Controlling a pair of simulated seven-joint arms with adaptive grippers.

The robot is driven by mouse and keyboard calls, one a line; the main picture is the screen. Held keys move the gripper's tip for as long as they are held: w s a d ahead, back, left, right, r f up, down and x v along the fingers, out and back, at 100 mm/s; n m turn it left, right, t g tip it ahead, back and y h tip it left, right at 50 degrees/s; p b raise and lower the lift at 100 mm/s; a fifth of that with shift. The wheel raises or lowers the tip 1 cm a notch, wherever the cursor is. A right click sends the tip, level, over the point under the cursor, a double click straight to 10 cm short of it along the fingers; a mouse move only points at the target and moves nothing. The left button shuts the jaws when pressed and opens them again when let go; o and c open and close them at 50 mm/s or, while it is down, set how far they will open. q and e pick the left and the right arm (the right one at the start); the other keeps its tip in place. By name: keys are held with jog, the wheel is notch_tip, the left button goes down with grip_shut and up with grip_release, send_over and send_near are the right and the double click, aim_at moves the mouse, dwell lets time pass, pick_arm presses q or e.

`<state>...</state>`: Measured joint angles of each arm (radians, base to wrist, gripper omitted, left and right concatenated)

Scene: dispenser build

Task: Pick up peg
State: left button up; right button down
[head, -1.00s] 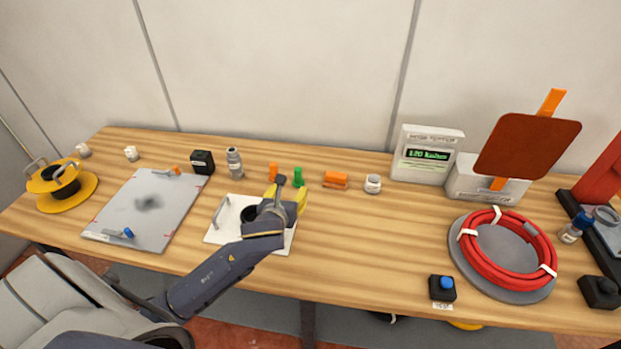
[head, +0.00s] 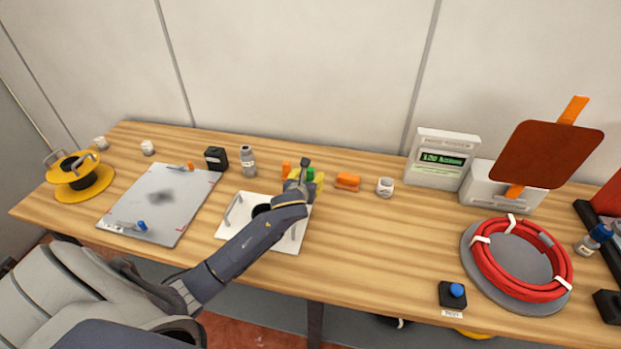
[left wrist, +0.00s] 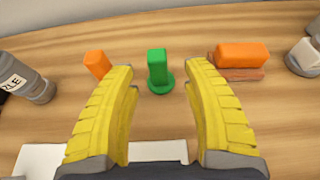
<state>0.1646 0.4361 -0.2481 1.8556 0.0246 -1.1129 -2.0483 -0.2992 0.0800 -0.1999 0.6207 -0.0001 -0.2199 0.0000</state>
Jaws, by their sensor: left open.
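A green peg (left wrist: 158,66) with a round green foot stands upright on the table in the left wrist view. It also shows in the head view (head: 311,174), partly hidden by my gripper. My left gripper (left wrist: 162,76) is open, with its yellow fingers pointing at the peg. The peg appears between the fingertips and a little beyond them, with no visible contact. The gripper also shows in the head view (head: 307,180), past the white plate. My right gripper is not in view.
An orange block (left wrist: 97,64) stands left of the peg, and another orange block (left wrist: 242,54) lies to its right. A grey bottle (left wrist: 28,80) and a white jar (head: 385,187) stand farther out. The white plate (head: 285,243) lies under my left forearm.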

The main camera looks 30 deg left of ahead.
aim_at(310, 174)
pick_arm(q)
jog(key=shift+x, duration=2.65)
jog(key=shift+a+r, duration=0.1)
jog(key=shift+r, duration=0.05)
grip_shut()
